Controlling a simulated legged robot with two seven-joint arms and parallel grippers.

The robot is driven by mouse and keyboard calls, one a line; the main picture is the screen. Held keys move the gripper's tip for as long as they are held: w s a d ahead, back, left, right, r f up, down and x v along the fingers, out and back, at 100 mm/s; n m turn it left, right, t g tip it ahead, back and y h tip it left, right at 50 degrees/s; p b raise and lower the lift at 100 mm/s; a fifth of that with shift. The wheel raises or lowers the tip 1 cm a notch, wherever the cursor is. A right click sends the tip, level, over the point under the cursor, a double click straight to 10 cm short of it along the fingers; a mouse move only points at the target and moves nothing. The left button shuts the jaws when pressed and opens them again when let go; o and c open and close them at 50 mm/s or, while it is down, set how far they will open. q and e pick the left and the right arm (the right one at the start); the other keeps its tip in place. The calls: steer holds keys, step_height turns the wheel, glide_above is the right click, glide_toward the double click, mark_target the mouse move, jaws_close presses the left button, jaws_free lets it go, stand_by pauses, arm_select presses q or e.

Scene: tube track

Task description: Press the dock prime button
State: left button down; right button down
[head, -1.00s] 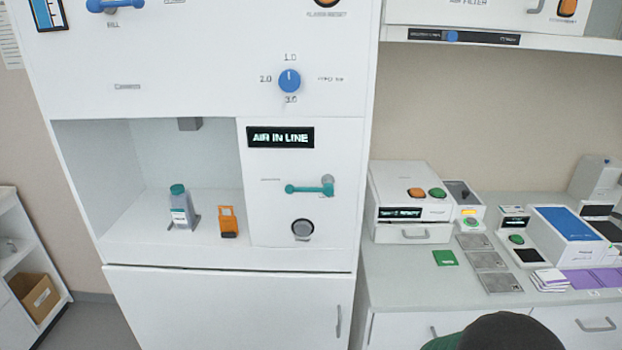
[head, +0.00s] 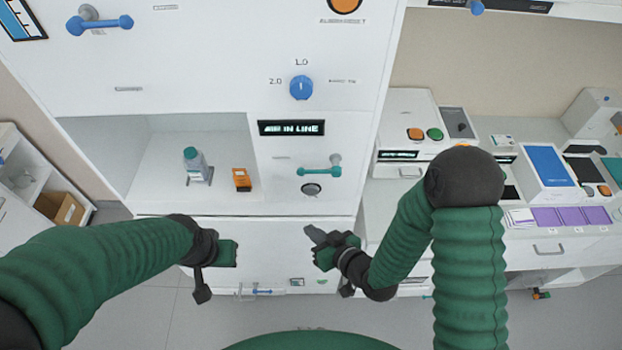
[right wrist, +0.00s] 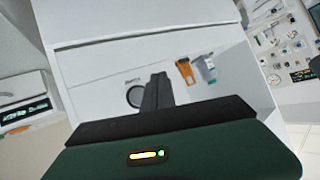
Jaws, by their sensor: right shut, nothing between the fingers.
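A round grey button (head: 311,189) sits low on the white cabinet's front panel, under a teal lever (head: 320,171) and an "AIR IN LINE" display (head: 291,128). In the right wrist view a dark-ringed round button (right wrist: 135,96) with a small label shows just left of my fingers. My right gripper (head: 312,234) is shut and empty, below the button in the head view and apart from it. Its closed fingers (right wrist: 157,88) point up toward the panel in the wrist view. My left gripper (head: 203,292) is low on the left; its opening is unclear.
A teal-capped bottle (head: 196,165) and an orange item (head: 242,180) stand in the open alcove left of the panel. A blue knob (head: 301,88) is above the display. A bench with devices (head: 408,125) is at right.

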mark_target(311, 191)
steer(key=w, duration=0.8)
steer(key=shift+w+d+p, duration=0.25)
steer(key=shift+w+p, duration=0.05)
steer(key=shift+w, duration=0.05)
steer(key=shift+a, duration=0.1)
stand_by(0.4)
stand_by(1.3)
steer(key=shift+w, duration=0.35)
